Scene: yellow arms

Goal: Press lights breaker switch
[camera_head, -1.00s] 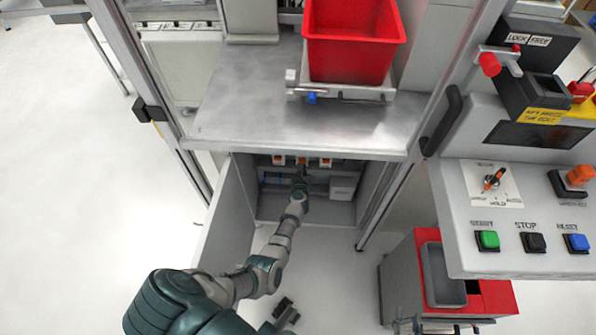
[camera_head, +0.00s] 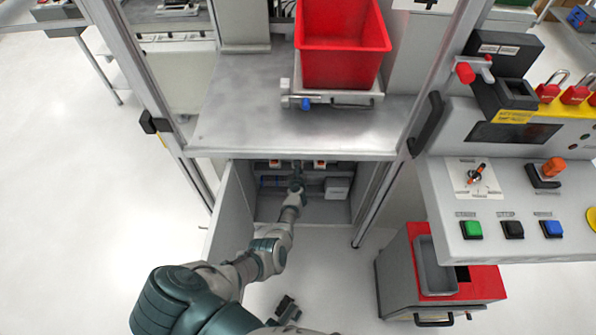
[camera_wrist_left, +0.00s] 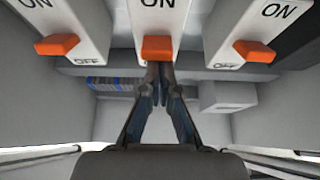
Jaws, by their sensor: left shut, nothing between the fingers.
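Three white breaker switches with orange levers sit in a row inside the open cabinet: left (camera_wrist_left: 57,45), middle (camera_wrist_left: 157,48) and right (camera_wrist_left: 254,50). ON is printed above the levers and OFF below the outer ones; no label naming the lights is readable. The levers stick out near the OFF end. My left gripper (camera_wrist_left: 158,72) is shut and empty, its fingertips just below the middle lever in the wrist view; contact cannot be told. In the head view the left gripper (camera_head: 297,168) covers most of the middle switch. A dark part, apparently my right gripper (camera_head: 287,308), shows low down.
The cabinet door (camera_head: 232,210) stands open at the left of my arm. A metal tabletop (camera_head: 250,115) with a red bin (camera_head: 342,45) overhangs the cabinet. A button console (camera_head: 510,205) and a red-topped cart (camera_head: 480,285) stand at the right.

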